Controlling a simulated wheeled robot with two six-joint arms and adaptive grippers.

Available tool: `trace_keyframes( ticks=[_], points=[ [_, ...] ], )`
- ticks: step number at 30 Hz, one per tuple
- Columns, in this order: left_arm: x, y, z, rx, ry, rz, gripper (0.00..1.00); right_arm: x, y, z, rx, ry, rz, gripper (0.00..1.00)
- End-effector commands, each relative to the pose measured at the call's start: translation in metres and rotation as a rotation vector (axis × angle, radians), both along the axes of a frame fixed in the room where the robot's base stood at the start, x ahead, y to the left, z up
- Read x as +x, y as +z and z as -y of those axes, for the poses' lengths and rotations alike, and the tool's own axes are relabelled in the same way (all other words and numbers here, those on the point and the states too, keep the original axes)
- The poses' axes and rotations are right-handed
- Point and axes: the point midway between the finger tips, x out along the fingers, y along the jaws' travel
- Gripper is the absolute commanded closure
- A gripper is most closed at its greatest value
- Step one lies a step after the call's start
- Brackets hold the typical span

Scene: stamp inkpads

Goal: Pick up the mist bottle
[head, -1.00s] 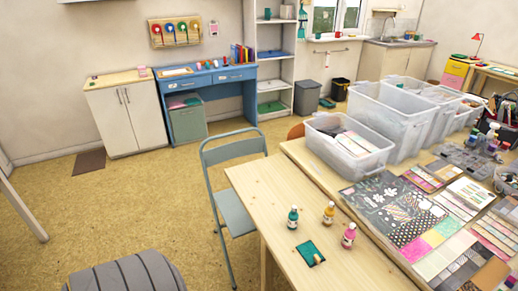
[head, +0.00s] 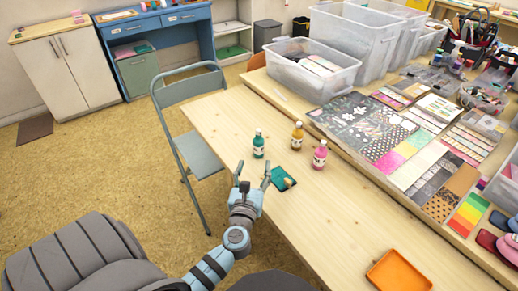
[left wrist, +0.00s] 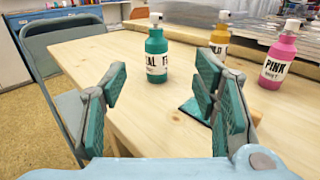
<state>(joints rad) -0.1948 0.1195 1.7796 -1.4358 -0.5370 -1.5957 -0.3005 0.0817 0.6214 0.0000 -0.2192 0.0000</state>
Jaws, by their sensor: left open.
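Three small bottles with white caps stand upright on the wooden table: a teal one (head: 258,147), a gold one (head: 297,137) and a pink one (head: 320,156). In the left wrist view the teal bottle (left wrist: 156,52) stands ahead, between the fingers in the picture, its label partly readable. The gold bottle (left wrist: 220,38) is partly behind the right finger, and the pink bottle (left wrist: 277,58) is labelled "PINK MIST". My left gripper (head: 254,172) is open and empty, just short of the teal bottle and apart from it. My right gripper is not in view.
A teal inkpad (head: 278,178) with a small tan piece on it lies beside the gripper's right finger. A folding chair (head: 190,120) stands at the table's left edge. An orange tray (head: 400,272) lies at the front right. Clear tubs and patterned sheets fill the farther table.

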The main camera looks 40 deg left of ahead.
Motion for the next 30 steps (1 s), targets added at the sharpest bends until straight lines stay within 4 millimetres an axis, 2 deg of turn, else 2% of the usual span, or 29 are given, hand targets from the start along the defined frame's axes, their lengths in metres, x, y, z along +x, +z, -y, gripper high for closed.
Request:
trace_keyframes(
  ticks=[6,11,18,21,26,30],
  points=[
    [0.05,-0.001,-0.028,0.004,-0.001,0.001,0.45,0.0,-0.008,0.001,-0.001,0.001,0.0,0.6],
    [0.071,-0.002,-0.041,-0.001,0.0,0.0,0.45,0.0,-0.013,0.001,-0.001,0.0,-0.001,0.6],
    [0.105,-0.01,-0.066,-0.002,0.0,0.001,0.45,0.0,-0.031,0.0,0.0,0.0,-0.002,0.6],
    [0.113,-0.008,-0.07,-0.002,-0.001,0.0,0.45,0.0,-0.033,0.0,0.0,0.001,-0.002,0.6],
    [0.113,-0.007,-0.07,-0.003,-0.001,0.001,0.45,0.0,-0.031,-0.001,0.001,0.001,-0.001,0.6],
    [0.113,-0.007,-0.07,-0.004,-0.001,0.0,0.65,0.0,-0.031,-0.001,0.001,0.001,-0.001,0.6]
  ],
)
